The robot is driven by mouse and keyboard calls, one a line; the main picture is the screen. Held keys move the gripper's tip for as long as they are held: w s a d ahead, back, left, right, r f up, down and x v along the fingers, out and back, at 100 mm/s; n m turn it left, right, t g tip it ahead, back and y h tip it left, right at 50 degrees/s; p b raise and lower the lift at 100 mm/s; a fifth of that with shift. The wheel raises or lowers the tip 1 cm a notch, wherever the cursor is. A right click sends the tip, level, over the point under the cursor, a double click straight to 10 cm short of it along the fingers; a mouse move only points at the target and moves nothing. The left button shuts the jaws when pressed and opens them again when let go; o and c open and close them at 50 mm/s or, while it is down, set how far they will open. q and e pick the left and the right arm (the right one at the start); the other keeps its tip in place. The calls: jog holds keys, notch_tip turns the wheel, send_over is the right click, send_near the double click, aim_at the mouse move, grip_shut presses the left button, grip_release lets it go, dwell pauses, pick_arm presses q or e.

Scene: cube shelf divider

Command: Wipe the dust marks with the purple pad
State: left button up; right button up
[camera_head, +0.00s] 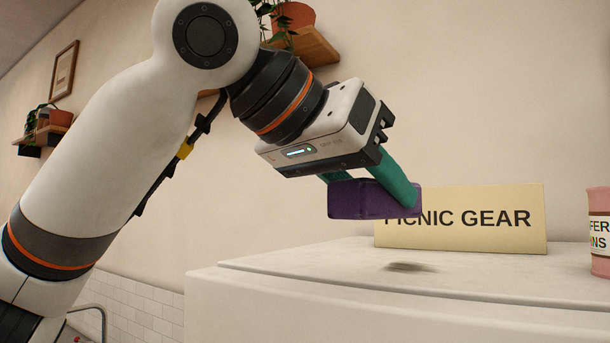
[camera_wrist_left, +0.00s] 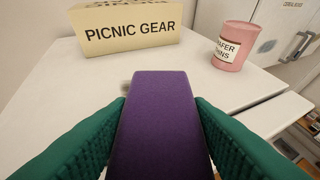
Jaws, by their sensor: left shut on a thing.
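My left gripper (camera_head: 372,188) is shut on the purple pad (camera_head: 358,200), with a green finger on each side of it. The pad is held above the white top surface (camera_head: 310,262), near its left front part. In the left wrist view the pad (camera_wrist_left: 160,125) fills the middle between the green fingers. A dark dust mark (camera_head: 408,267) lies on the top surface, below and to the right of the pad. In the left wrist view the pad hides most of the surface under it. My right gripper is not in view.
A cream box (camera_head: 470,225) labelled PICNIC GEAR stands on the top surface behind the pad. A pink tin (camera_head: 599,235) stands at the right. Wall shelves with plants (camera_head: 312,45) are behind my arm.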

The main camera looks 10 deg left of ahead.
aim_at(418, 274)
pick_arm(q)
jog(key=shift+s+d, duration=0.1)
jog(key=shift+d, duration=0.35)
jog(key=d, duration=0.1)
jog(key=w+d+f+b, duration=0.1)
jog(key=w+d+f, duration=0.1)
jog(key=shift+d+f, duration=0.1)
jog(key=shift+d, duration=0.05)
jog(key=shift+w+a+f+b, duration=0.2)
jog(key=shift+w+f+b, duration=0.15)
jog(key=shift+w+f, duration=0.25)
jog(key=shift+w+a+f+b, duration=0.15)
jog(key=shift+w+f+b, duration=0.2)
jog(key=shift+w, duration=0.3)
jog(key=w, duration=0.1)
jog(key=w+d+p, duration=0.1)
jog(key=w, duration=0.1)
jog(key=shift+w+d+f+p, duration=0.1)
jog(key=shift+d+f+p, duration=0.25)
jog(key=shift+d+f, duration=0.05)
jog(key=shift+w+f, duration=0.35)
jog(key=shift+w, duration=0.35)
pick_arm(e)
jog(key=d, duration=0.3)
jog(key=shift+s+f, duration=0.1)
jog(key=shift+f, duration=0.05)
pick_arm(q)
jog(key=shift+d, duration=0.15)
